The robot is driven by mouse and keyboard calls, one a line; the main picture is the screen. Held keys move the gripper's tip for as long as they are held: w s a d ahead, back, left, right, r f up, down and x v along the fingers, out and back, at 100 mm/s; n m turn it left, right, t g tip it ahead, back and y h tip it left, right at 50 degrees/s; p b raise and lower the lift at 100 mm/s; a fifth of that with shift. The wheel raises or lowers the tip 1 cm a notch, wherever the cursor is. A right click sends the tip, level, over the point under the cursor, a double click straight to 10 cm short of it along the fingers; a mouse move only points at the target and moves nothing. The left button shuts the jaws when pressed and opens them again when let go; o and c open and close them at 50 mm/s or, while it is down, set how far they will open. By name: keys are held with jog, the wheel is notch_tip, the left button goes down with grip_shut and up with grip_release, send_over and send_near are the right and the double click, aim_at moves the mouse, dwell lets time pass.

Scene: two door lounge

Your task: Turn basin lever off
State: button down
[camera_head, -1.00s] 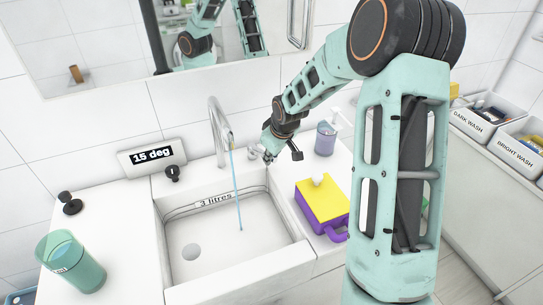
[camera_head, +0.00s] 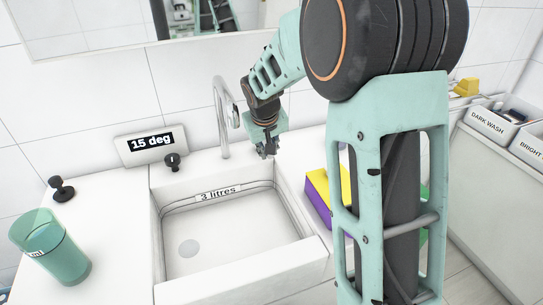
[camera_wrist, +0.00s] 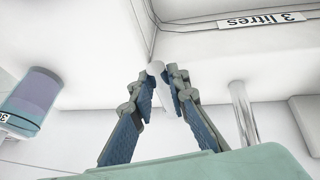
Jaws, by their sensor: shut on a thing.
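My gripper (camera_head: 268,150) is at the back right corner of the white basin (camera_head: 235,278), right of the tall chrome tap (camera_head: 222,115). In the wrist view my gripper (camera_wrist: 168,80) has its fingers closed on a short pale lever (camera_wrist: 155,70), its end showing between the fingertips. In the head view my gripper hides the lever. No water stream shows below the spout. The tap's post (camera_wrist: 244,115) also shows in the wrist view.
A teal cup (camera_head: 55,255) is on the left counter. A yellow and purple box (camera_head: 318,190) and a lilac cup (camera_wrist: 38,92) are on the right.

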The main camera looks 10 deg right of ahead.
jog(key=shift+a, duration=0.1)
jog(key=c, duration=1.8)
grip_release()
jog(key=shift+c, duration=0.2)
jog(key=shift+r, duration=0.1)
jog(key=v, duration=1.2)
